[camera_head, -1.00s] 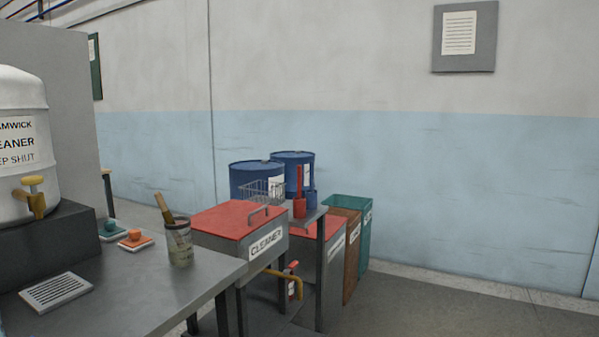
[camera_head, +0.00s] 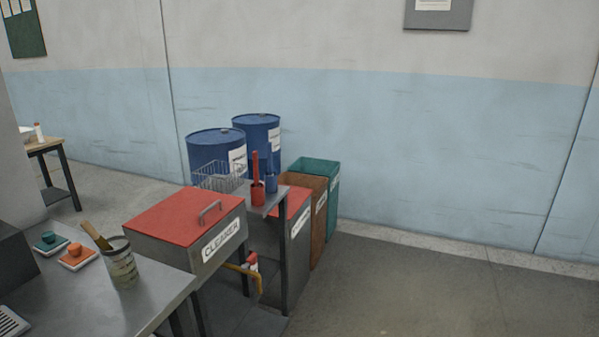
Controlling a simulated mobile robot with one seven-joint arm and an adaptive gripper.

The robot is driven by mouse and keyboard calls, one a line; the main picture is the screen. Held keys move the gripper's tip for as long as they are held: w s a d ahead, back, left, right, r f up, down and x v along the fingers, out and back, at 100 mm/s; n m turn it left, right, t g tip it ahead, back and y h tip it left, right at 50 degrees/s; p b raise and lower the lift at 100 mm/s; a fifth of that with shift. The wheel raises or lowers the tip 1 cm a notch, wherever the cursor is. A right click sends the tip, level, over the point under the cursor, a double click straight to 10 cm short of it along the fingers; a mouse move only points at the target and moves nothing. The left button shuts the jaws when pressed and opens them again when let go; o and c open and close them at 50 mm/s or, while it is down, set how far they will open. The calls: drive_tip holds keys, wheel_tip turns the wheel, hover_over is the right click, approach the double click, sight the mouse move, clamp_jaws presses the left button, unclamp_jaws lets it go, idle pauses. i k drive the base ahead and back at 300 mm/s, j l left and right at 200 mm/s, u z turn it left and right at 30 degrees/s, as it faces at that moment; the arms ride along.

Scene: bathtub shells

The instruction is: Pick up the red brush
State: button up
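A red brush (camera_head: 256,168) with an upright handle stands in a red holder (camera_head: 258,194) on a small grey stand (camera_head: 272,205). My gripper is not in view.
A red-lidded tank labelled CLEANER (camera_head: 186,218) stands in front left of the stand. Brown (camera_head: 318,205) and teal (camera_head: 331,180) bins stand to its right, blue drums (camera_head: 257,136) behind. A metal bench (camera_head: 150,285) fills the lower left. The floor (camera_head: 420,280) at right is clear.

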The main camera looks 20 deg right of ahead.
sight(255, 153)
drive_tip(key=i+l+z, duration=0.35)
drive_tip(key=i+z, duration=0.15)
drive_tip(key=i+l+z, duration=0.15)
drive_tip(key=i+z, duration=0.3)
drive_tip(key=i+l+u, duration=0.1)
drive_tip(key=i+u, duration=0.25)
drive_tip(key=i+l+u, duration=0.15)
drive_tip(key=i+u, duration=0.2)
drive_tip(key=i+l+u, duration=0.2)
drive_tip(key=u, duration=0.6)
drive_tip(key=i+l+u, duration=0.2)
drive_tip(key=l, duration=0.3)
drive_tip(key=i, duration=0.05)
